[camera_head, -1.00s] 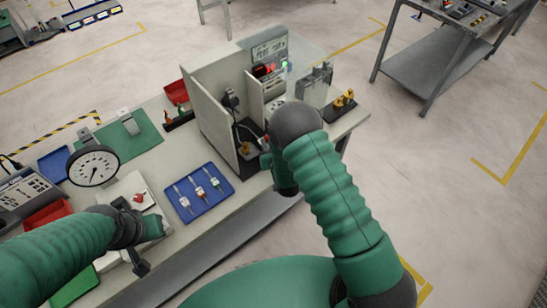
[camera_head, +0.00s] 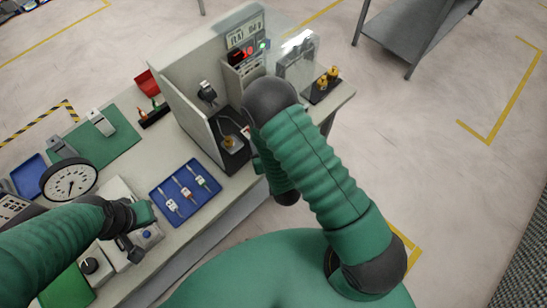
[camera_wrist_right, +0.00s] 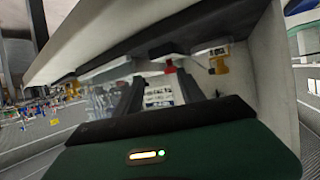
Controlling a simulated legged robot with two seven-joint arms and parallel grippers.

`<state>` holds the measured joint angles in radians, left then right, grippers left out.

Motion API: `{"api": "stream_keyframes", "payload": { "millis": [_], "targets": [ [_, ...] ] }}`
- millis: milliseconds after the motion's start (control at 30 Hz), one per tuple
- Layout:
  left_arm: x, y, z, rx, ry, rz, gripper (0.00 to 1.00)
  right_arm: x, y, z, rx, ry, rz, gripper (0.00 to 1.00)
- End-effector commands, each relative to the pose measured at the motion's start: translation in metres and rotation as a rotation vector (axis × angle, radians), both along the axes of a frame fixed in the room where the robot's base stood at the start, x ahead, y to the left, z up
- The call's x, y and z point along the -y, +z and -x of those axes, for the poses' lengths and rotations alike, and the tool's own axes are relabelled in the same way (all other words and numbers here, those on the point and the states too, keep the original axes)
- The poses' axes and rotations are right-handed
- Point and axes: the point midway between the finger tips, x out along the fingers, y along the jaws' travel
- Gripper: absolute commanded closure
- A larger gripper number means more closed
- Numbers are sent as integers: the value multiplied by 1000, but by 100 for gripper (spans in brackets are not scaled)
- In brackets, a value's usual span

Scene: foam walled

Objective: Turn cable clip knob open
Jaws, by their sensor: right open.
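The walled booth (camera_head: 180,95) stands at the table's right end. On its inner wall is a black fitting (camera_head: 207,93) with a dark cable; I cannot tell whether it is the cable clip knob. A yellow-brown knob-like part (camera_head: 229,142) sits on the booth's dark base. The right wrist view, tilted, shows a yellow part (camera_wrist_right: 220,64) and a red part (camera_wrist_right: 169,67) beyond my right gripper (camera_wrist_right: 162,92). Its dark fingers are apart and empty. My right arm hides them in the head view. My left gripper (camera_head: 132,240) hovers over the table's front left; its jaw gap is unclear.
A blue tray (camera_head: 160,205) with several small tagged items lies left of the booth. A round gauge (camera_head: 69,180) and a green mat (camera_head: 95,145) are further left. Yellow parts (camera_head: 328,78) stand right of the booth's clear panel. Open floor lies to the right.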

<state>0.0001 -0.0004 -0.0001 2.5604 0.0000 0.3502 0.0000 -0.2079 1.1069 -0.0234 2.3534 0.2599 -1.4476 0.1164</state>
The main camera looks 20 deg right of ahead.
Motion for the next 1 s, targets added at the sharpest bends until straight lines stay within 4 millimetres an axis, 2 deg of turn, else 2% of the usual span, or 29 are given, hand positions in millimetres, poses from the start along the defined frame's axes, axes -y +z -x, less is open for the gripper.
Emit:
{"api": "stream_keyframes", "payload": {
  "millis": [900,1000],
  "targets": [
    [0,17,0,0,0,0,100,-3,31,72,0,5,-2,53],
    [0,30,0,0,0,0,100,-2,37,79,-1,4,-2,53]
  ]
}}
